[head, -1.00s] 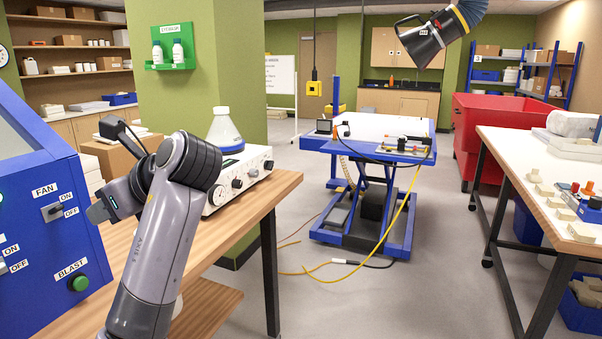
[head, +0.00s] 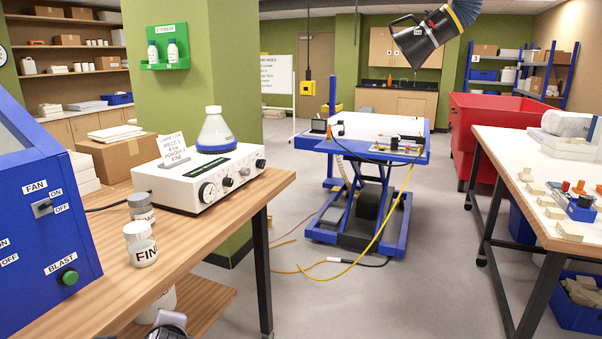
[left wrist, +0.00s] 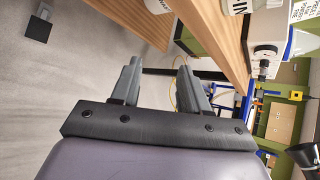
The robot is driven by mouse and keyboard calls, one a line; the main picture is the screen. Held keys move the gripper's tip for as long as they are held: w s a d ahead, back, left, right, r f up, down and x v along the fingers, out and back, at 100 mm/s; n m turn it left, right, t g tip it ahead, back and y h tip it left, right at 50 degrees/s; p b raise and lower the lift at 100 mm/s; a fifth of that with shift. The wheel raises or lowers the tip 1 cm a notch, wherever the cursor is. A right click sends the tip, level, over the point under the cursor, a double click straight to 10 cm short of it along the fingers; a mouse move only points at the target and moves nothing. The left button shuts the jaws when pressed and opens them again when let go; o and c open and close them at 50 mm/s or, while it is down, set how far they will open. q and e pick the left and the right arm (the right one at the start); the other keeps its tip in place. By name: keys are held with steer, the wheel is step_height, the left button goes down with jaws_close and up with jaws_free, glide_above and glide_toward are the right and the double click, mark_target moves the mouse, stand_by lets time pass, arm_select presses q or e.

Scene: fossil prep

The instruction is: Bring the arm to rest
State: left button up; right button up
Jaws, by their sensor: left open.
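My left arm shows only as a small piece at the bottom edge of the head view. My left gripper (left wrist: 158,85) fills the lower middle of the left wrist view. Its two fingers stand apart with nothing between them, so it is open and empty. It is beside the wooden bench (left wrist: 218,35), with grey floor behind it on the left. The same wooden bench (head: 185,245) runs along the left of the head view. My right gripper is not in view.
A blue cabinet (head: 90,225) and a white control box (head: 200,178) stand on the bench with two jars, the nearer one (head: 140,243) near the front. A blue lift table (head: 365,150) stands mid-room. A white worktable (head: 500,150) is at right. Grey floor lies between.

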arm_select(q)
steer(key=s+d+f+n+h, duration=0.3)
steer(key=s+f+n, duration=0.5)
steer(key=s, duration=0.4)
steer(key=s+d+f+n+t+h, duration=0.1)
steer(key=s+d+f+n+h, duration=0.2)
steer(key=s, duration=0.9)
step_height(320, 180, down, 6)
steer(key=n+h, duration=0.2)
steer(key=n, duration=0.2)
steer(key=shift+s+n+t, duration=0.25)
steer(key=shift+n+t, duration=0.05)
steer(key=shift+n, duration=0.1)
